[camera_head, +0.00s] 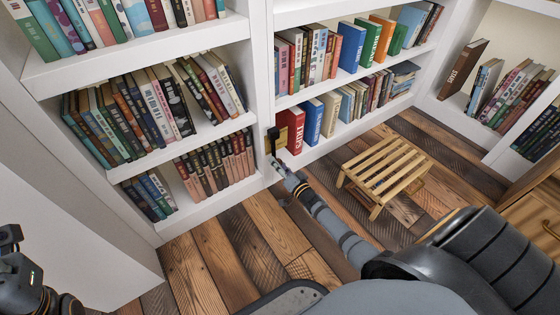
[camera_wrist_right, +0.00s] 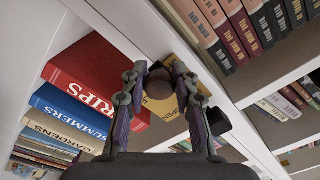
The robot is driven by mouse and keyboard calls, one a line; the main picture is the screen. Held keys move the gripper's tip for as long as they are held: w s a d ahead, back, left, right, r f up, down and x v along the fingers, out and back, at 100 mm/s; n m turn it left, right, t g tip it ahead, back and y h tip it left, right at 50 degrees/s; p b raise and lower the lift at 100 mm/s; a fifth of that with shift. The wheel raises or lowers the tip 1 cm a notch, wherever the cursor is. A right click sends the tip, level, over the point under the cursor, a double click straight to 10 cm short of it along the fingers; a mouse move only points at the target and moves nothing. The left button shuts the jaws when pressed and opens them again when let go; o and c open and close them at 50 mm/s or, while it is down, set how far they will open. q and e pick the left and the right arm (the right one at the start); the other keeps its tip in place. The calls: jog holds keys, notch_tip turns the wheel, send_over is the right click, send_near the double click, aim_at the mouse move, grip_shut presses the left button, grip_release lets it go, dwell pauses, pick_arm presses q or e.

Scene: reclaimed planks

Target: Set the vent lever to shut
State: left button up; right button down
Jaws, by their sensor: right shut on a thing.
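The vent lever (camera_wrist_right: 158,86) shows in the right wrist view as a round, dark brown knob between my fingers. A yellow plate (camera_wrist_right: 181,66) lies behind it, and a black block (camera_wrist_right: 218,122) shows at its right. In the head view the yellow plate (camera_head: 284,138) and a black upright piece (camera_head: 272,134) sit at the bookcase's inner corner. My right gripper (camera_head: 274,162) reaches there and is shut on the lever knob. The lever's arm and its setting are mostly hidden. Part of my left gripper (camera_head: 10,238) shows at the left edge, its fingers unclear.
White bookshelves (camera_head: 190,150) full of books surround the corner. A red book (camera_head: 291,130) stands close to the right of the plate. A slatted wooden stool (camera_head: 385,170) stands on the plank floor (camera_head: 235,240), right of my right arm. Open floor lies left of that arm.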

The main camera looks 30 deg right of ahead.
jog(key=shift+w+a+r, duration=0.1)
jog(key=shift+w+r, duration=0.15)
jog(key=shift+r, duration=0.1)
jog(key=c, duration=1)
grip_release()
jog(key=shift+f, duration=0.1)
jog(key=shift+s+f, duration=0.15)
jog(key=shift+s, duration=0.25)
jog(key=s, duration=0.7)
jog(key=s+d, duration=0.1)
jog(key=s, duration=0.3)
jog(key=shift+s, duration=0.15)
